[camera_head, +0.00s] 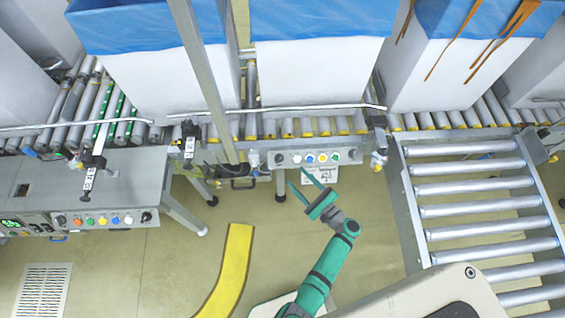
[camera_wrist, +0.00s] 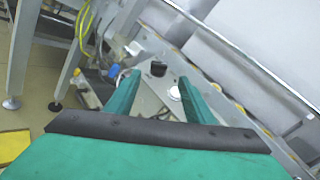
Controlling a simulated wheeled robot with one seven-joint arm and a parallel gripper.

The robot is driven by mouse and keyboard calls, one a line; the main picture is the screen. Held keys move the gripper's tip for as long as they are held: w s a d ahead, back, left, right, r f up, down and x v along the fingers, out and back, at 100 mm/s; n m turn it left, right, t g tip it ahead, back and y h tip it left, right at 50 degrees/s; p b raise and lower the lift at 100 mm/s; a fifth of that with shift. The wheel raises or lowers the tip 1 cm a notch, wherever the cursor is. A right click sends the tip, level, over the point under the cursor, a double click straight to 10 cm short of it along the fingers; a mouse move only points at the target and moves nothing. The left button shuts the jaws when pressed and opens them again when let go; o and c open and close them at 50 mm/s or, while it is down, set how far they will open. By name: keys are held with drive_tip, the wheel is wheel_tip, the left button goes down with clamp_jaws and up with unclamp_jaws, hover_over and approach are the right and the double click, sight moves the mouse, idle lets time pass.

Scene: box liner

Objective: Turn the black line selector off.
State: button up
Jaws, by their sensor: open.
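The black selector knob (camera_head: 279,158) sits at the left end of a grey control panel, beside a row of coloured buttons. It also shows in the wrist view (camera_wrist: 158,68) as a dark knob between and beyond my fingertips. Which way its handle points is too small to tell. My gripper (camera_head: 289,176) is open and empty, just in front of the panel's left part, with its fingers pointing towards it. In the wrist view the two green fingers (camera_wrist: 158,79) stand apart on either side of the knob, with no contact visible.
Another panel (camera_head: 100,221) with knobs and buttons is at the left. Roller conveyors (camera_head: 470,188) and tall lined boxes (camera_head: 320,75) surround the area. Table legs (camera_head: 186,210) stand left of my gripper.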

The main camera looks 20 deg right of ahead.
sight(280, 161)
drive_tip(key=x, duration=0.9)
drive_tip(key=shift+w+a, duration=0.2)
drive_tip(key=shift+w, duration=0.1)
drive_tip(key=c, duration=1)
drive_tip(key=shift+c, duration=0.2)
drive_tip(key=n+g+y, duration=0.2)
drive_tip(key=n, duration=0.1)
drive_tip(key=n+g+y, duration=0.1)
drive_tip(key=n, duration=0.1)
drive_tip(key=shift+w+d+r+g, duration=0.2)
drive_tip(key=shift+w+d+g, duration=0.05)
drive_tip(key=shift+g, duration=0.15)
drive_tip(key=shift+w+d+r+n+g+y, duration=0.1)
drive_tip(key=shift+n+g+y, duration=0.15)
drive_tip(key=shift+n+g, duration=0.9)
drive_tip(key=shift+w+r+n+g+y, duration=0.1)
drive_tip(key=shift+n+g+y, duration=0.15)
drive_tip(key=shift+n+g, duration=0.85)
drive_tip(key=shift+f, duration=0.1)
